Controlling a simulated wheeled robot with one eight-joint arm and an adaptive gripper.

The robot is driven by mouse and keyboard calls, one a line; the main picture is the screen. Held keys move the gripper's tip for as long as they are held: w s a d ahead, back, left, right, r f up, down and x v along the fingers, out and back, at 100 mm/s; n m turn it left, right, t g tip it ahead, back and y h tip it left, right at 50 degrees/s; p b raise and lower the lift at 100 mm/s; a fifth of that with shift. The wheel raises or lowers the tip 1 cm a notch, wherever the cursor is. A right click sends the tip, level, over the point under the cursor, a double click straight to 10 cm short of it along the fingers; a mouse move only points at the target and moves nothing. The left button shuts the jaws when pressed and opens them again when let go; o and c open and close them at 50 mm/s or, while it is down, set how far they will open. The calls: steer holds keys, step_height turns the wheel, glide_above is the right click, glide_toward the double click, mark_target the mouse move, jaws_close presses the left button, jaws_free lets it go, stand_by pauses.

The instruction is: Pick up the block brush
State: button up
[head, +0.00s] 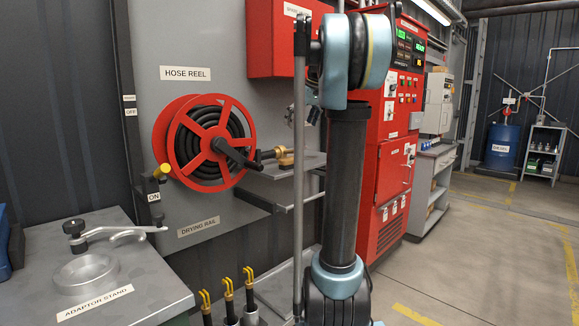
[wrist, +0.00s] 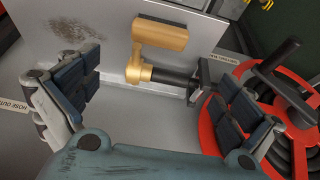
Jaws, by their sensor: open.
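In the head view my arm hides most of the gripper.
The red hose reel (head: 206,143) is on the grey panel, and its spokes show close to my right finger in the wrist view (wrist: 270,75). A grey shelf (head: 270,184) juts out beside it. The adaptor stand (head: 150,285) is at lower left. Floor is clear at right.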

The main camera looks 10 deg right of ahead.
mark_target(290, 157)
steer(key=x, duration=1.6)
steer(key=shift+d+f, duration=0.2)
steer(key=shift+f, duration=0.05)
steer(key=c, duration=0.9)
steer(key=shift+c, duration=0.2)
